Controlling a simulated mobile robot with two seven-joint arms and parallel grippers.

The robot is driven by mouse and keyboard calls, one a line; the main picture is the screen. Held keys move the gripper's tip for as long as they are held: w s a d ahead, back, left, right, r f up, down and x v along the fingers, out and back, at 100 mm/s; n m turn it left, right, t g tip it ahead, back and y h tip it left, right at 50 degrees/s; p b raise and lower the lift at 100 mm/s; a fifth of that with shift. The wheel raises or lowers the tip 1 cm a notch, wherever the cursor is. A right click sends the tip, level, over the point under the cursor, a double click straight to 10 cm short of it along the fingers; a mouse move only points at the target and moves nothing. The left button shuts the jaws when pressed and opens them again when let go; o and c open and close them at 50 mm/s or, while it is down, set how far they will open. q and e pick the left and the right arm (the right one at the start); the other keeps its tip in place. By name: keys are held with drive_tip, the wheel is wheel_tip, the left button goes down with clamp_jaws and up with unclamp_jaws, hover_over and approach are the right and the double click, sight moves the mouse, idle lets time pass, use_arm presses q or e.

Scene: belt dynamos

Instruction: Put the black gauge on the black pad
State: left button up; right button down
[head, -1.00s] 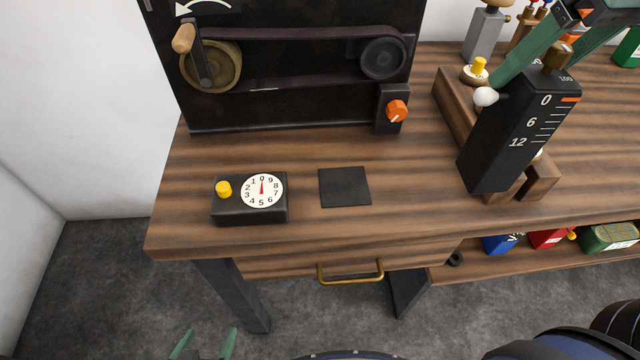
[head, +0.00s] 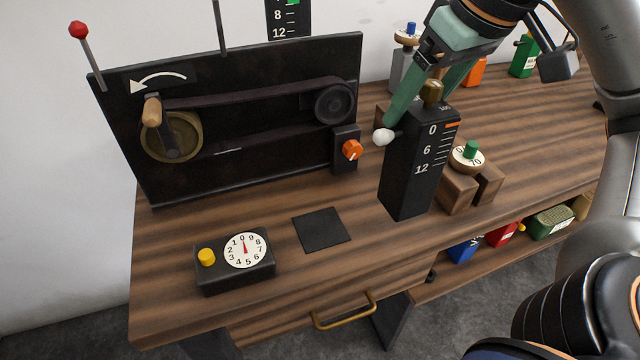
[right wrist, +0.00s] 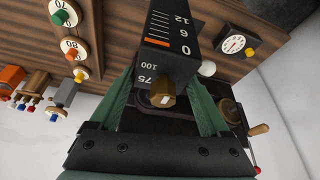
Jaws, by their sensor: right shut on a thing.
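The black gauge (head: 420,165) is a tall black block with a white scale marked 0, 6, 12, an orange mark, a brass knob on top and a white ball at its side. My right gripper (head: 428,98) is shut on its upper part and holds it upright, right of the pad. The gauge also shows between the fingers in the right wrist view (right wrist: 166,45). Whether its base touches the table is hard to tell. The black pad (head: 321,230) is a thin flat square on the bench, bare. My left gripper is not in view.
A black dial box (head: 235,277) with a yellow button sits left of the pad. The belt machine's black panel (head: 250,110) stands behind, with an orange knob (head: 352,150). A wooden block stand (head: 460,190) is right of the gauge. Bare wood surrounds the pad.

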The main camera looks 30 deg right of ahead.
use_arm(q)
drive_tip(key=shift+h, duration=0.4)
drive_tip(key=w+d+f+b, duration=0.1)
drive_tip(key=b, duration=0.1)
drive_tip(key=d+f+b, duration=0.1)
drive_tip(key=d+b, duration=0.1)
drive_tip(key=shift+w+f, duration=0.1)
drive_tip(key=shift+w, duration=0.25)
use_arm(e)
drive_tip(key=w+a+f, duration=0.5)
drive_tip(key=w+f, duration=0.6)
drive_tip(key=f, duration=0.1)
drive_tip(key=shift+a, duration=0.2)
drive_tip(key=shift+w+f, duration=0.1)
